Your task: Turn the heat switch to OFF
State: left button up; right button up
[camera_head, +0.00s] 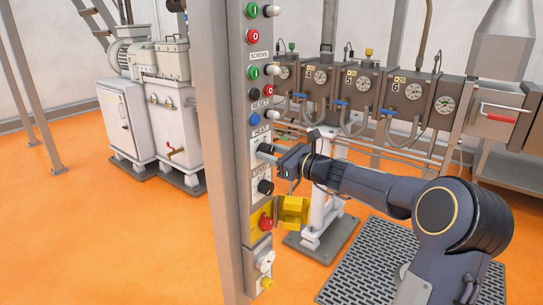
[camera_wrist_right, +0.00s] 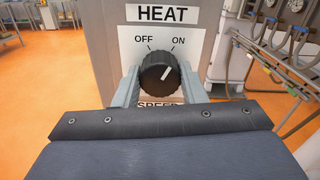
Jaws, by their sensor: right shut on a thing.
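The heat switch (camera_wrist_right: 159,73) is a black ribbed knob under a HEAT label, with OFF at its upper left and ON at its upper right. Its white pointer line leans up and right, toward ON. My right gripper (camera_wrist_right: 158,88) is shut on the knob, one finger on each side of it. In the head view, my right gripper (camera_head: 272,153) reaches the panel (camera_head: 224,150) at the HEAT label from the right, and its fingers mostly hide the knob there. My left gripper is not in view.
A black speed knob (camera_head: 265,187) sits just below my gripper, with a red button (camera_head: 265,223) in a yellow housing under it. A blue reset button (camera_head: 253,118) is above. Machinery with gauges (camera_head: 414,91) stands behind. Orange floor (camera_head: 120,240) is open at left.

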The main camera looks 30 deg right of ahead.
jog(key=shift+f+n+b, duration=0.15)
jog(key=shift+n+b, duration=5.45)
jog(key=shift+b, duration=0.35)
jog(key=o, duration=1)
jog(key=v, duration=0.8)
jog(key=shift+a, duration=0.1)
